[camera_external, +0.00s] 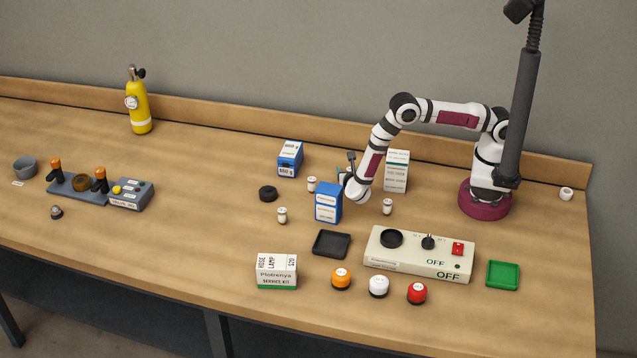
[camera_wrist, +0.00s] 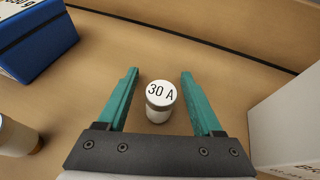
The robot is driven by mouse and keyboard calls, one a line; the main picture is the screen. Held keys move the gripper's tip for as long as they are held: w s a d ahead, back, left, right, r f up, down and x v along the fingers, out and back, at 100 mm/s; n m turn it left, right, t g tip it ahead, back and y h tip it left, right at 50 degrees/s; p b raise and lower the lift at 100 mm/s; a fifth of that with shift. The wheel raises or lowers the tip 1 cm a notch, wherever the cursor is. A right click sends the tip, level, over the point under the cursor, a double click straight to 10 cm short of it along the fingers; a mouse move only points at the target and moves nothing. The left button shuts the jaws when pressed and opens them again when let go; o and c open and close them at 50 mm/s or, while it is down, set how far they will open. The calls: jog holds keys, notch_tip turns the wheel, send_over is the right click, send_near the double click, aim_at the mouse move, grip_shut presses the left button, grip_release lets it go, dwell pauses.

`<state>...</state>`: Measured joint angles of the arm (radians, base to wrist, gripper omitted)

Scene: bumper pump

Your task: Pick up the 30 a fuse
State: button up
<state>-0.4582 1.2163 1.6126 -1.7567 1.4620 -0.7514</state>
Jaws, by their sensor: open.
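The 30 A fuse (camera_wrist: 160,97) is a small white cylinder with a round white cap marked "30 A". It stands upright in the wrist view. My gripper (camera_wrist: 159,75) is open, with one teal finger on each side of the fuse and a gap to each. The fuse is not held. In the external view my gripper's fingers are largely hidden near the blue box, and I cannot clearly make out the 30 A fuse there.
A blue box (camera_wrist: 38,38) stands left of the fuse and a white box (camera_wrist: 290,115) right. Another small cylinder (camera_wrist: 15,135) is at lower left. In the external view, similar cylinders (camera_external: 282,215) (camera_external: 387,206), a nearer blue box (camera_external: 328,203) and a black tray (camera_external: 332,244) surround the area.

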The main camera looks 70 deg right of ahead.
grip_shut()
dwell(0.4)
